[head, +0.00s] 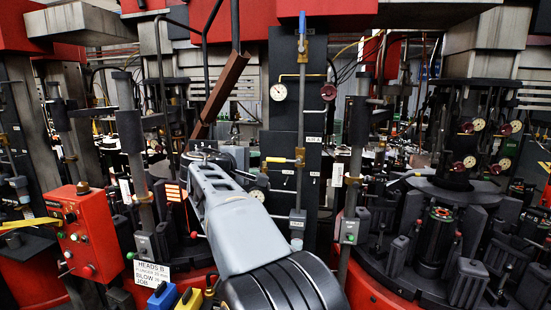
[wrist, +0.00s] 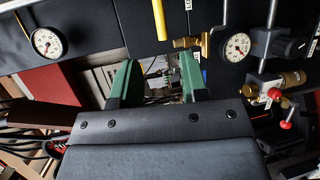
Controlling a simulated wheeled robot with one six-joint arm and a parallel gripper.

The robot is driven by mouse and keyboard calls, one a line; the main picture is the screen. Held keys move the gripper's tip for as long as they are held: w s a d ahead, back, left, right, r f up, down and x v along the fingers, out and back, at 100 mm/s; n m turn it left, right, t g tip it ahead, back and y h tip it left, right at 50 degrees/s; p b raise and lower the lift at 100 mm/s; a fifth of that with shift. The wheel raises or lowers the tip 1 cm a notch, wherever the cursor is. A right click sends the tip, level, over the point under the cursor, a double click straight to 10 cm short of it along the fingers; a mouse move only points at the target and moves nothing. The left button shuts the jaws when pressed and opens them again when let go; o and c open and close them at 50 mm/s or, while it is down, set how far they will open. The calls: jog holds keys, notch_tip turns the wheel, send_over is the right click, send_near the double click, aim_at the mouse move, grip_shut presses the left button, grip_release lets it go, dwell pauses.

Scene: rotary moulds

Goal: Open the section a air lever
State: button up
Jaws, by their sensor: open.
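A lever with a yellow handle (head: 278,159) sits on a brass valve (head: 300,157) on the dark panel in the head view. Its handle points left, across the upright pipe; small labels are nearby, too small to read surely. In the wrist view a yellow handle (wrist: 159,20) and a brass valve (wrist: 187,42) show at the top, beyond my fingertips; they look like the same lever. My gripper (wrist: 158,70) has two green fingers spread apart with nothing held. It is apart from the handle. In the head view my arm hides the fingertips.
Gauges stand near the valve, one above it (head: 278,92) and one in the wrist view (wrist: 237,46). A red knob (wrist: 287,125) is at the right. A red control box (head: 88,235) is at left. Dark mould machinery (head: 440,230) crowds the right.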

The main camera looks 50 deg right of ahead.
aim_at(273, 160)
jog(key=p+x, duration=0.3)
jog(key=x, duration=0.8)
jog(key=shift+d+f, duration=0.1)
jog(key=shift+d, duration=0.1)
jog(key=shift+c, duration=0.4)
grip_shut()
